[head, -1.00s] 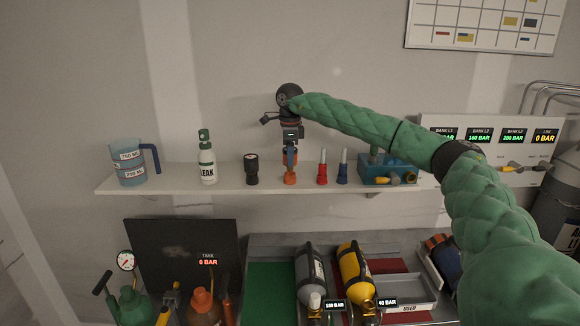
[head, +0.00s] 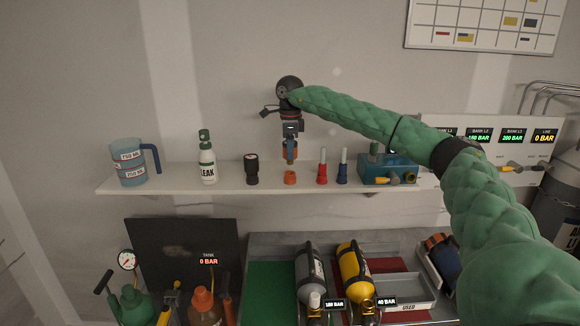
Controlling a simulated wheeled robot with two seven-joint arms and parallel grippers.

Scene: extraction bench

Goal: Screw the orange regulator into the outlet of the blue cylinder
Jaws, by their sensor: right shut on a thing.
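My right gripper (head: 290,156) points down above the middle of the wall shelf. My left gripper is not in view.
Below lie a grey cylinder (head: 311,270) and a yellow cylinder (head: 354,270). A dark panel (head: 175,245) stands left.

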